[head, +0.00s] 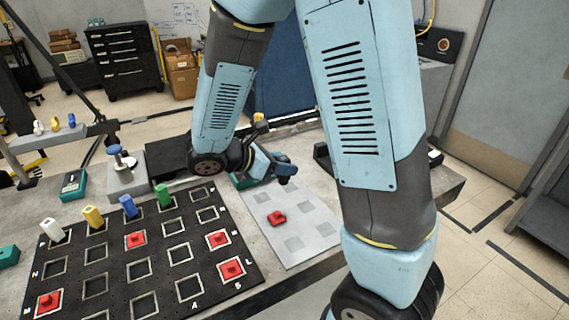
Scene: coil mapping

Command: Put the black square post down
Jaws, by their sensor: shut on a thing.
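My gripper (284,166) is above the back part of a light grey plate (312,246), seen small and partly behind my own wrist. A small dark piece at its tip looks like the black square post (285,180), though its outline is hard to make out. It appears held above the plate. The plate has several darker square patches. A red piece (277,218) lies on it, in front of the gripper.
A black board (215,275) with square frames and several red pieces lies left of the plate. White, yellow, blue and green pegs (163,195) stand along its back edge. A grey block with a blue-topped knob (122,160) stands behind. My arm hides the table's right part.

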